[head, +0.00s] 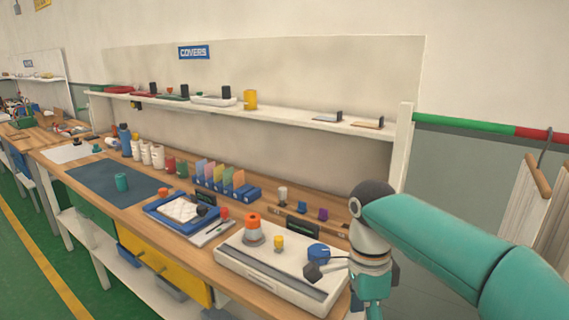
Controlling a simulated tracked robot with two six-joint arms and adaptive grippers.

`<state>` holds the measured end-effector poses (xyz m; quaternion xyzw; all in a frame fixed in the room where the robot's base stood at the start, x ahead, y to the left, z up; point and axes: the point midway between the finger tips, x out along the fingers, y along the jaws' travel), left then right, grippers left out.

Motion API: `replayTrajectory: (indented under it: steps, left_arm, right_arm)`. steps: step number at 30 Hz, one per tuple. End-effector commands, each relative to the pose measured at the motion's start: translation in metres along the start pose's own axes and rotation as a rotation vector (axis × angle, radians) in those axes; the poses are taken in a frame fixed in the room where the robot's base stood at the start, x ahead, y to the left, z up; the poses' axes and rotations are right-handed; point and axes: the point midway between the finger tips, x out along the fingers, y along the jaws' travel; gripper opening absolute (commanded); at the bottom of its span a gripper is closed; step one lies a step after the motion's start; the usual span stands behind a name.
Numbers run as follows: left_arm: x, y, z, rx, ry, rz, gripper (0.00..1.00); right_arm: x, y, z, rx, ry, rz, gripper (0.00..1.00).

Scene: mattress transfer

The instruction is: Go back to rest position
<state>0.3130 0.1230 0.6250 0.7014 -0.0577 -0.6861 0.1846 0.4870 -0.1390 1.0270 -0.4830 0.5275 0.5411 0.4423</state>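My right arm (440,235), teal with grey joints, comes in from the right over the front right end of the workbench. Its wrist (371,262) points down, and the picture's lower edge cuts it off, so the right gripper's fingers do not show. My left arm and gripper are not in view. No mattress can be made out.
The wooden workbench (105,205) runs along the wall, holding a white device (268,266), a blue tray (160,208), a dark mat (95,180) and bottles. A white shelf (290,118) hangs above. Green floor (30,285) is clear at lower left. Panels (535,210) hang at right.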

Motion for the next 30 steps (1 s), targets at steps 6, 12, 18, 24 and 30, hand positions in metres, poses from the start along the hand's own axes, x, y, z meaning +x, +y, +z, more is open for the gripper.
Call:
replayTrajectory:
  steps: [6, 12, 18, 24, 30]
  left_arm:
    - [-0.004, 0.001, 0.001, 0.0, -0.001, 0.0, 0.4]
    - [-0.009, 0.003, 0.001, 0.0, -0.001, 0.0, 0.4]
    - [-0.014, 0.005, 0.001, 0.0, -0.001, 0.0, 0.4]
    - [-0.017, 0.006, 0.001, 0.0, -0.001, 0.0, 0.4]
    - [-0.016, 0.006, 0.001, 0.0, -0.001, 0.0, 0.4]
  right_arm:
    - [0.069, 0.008, -0.022, 0.04, 0.013, 0.19, 0.84]
    - [0.169, 0.026, -0.032, -0.01, -0.057, 0.341, 0.84]
    - [0.304, 0.087, -0.014, -0.257, -0.292, 0.384, 0.84]
    - [0.38, 0.149, 0.021, -0.563, -0.474, 0.199, 0.84]
    - [0.405, 0.168, 0.043, -0.932, -0.434, -0.112, 0.84]
